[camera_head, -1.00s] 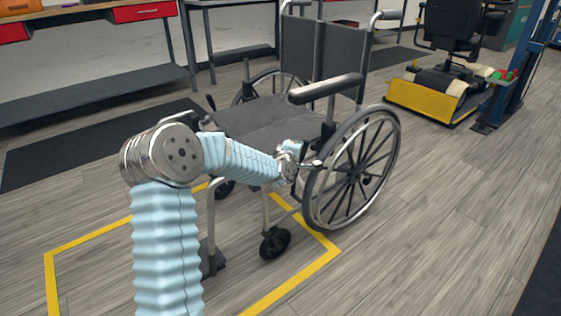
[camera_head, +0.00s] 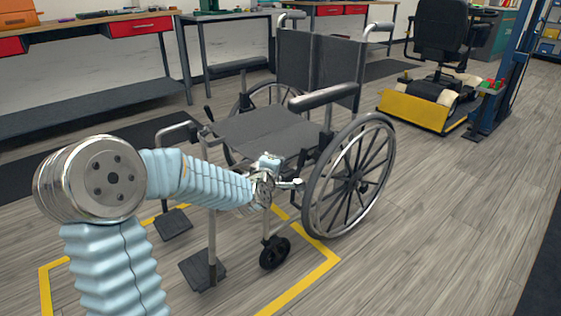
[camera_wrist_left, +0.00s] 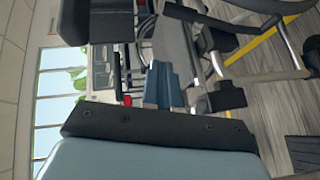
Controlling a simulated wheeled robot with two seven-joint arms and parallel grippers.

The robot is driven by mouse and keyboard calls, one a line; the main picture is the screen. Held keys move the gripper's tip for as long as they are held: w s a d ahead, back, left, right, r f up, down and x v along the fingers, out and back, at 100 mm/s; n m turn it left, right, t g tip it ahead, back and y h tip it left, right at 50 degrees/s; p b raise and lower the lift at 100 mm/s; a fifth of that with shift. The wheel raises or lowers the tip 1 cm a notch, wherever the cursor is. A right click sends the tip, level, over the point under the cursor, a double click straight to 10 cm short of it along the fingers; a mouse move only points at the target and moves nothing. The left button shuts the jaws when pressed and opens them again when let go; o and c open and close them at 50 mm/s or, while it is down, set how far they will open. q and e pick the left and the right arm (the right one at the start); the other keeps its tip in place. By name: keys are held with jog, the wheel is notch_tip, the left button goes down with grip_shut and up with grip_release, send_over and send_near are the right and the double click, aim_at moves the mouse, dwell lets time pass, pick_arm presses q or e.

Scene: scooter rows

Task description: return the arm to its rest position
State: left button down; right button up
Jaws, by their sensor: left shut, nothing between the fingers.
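My left arm, in a light blue sleeve, reaches in from the lower left of the head view. Its gripper (camera_head: 299,184) shows small against the front edge of the wheelchair's near wheel (camera_head: 350,180); I cannot tell whether they touch. The left wrist view shows the blue fingers (camera_wrist_left: 165,86) together, with nothing between them. The wheelchair (camera_head: 265,130) stands upright, and its frame is partly hidden behind my forearm. My right gripper is in neither view.
Yellow floor tape (camera_head: 305,287) runs below the wheelchair. Two dark footrests (camera_head: 203,272) are near my forearm. A mobility scooter (camera_head: 440,95) stands at the back right, beside a blue post (camera_head: 508,75). A workbench (camera_head: 80,30) lines the wall. The right floor is clear.

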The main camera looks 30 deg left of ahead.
pick_arm(q)
jog(key=shift+s+d, duration=0.1)
dwell(0.5)
jog(key=s+d+f+m+g+h+p, duration=0.2)
jog(key=s+d+f+m+g+h, duration=0.15)
jog(key=d+f, duration=0.5)
jog(key=s+d+f+m+g+h+p, duration=0.25)
jog(key=s+d+f+m, duration=0.25)
jog(key=f, duration=0.7)
jog(key=s+d+f+m+g+p, duration=0.1)
jog(key=s+d+f+m+g, duration=0.1)
jog(key=s, duration=0.5)
jog(key=s+d+f+m+g+p, duration=0.1)
jog(key=s+d+f+m+g, duration=0.2)
jog(key=s+d+f, duration=0.1)
jog(key=s+d+f+m+g+h+p, duration=0.1)
jog(key=s+d+f+m+g, duration=0.1)
jog(key=s+f, duration=0.3)
jog(key=s+m+g, duration=0.1)
jog(key=s, duration=0.3)
jog(key=shift+s+d+f, duration=0.25)
jog(key=shift+s+d, duration=0.1)
jog(key=shift+d, duration=0.05)
jog(key=shift+m, duration=0.25)
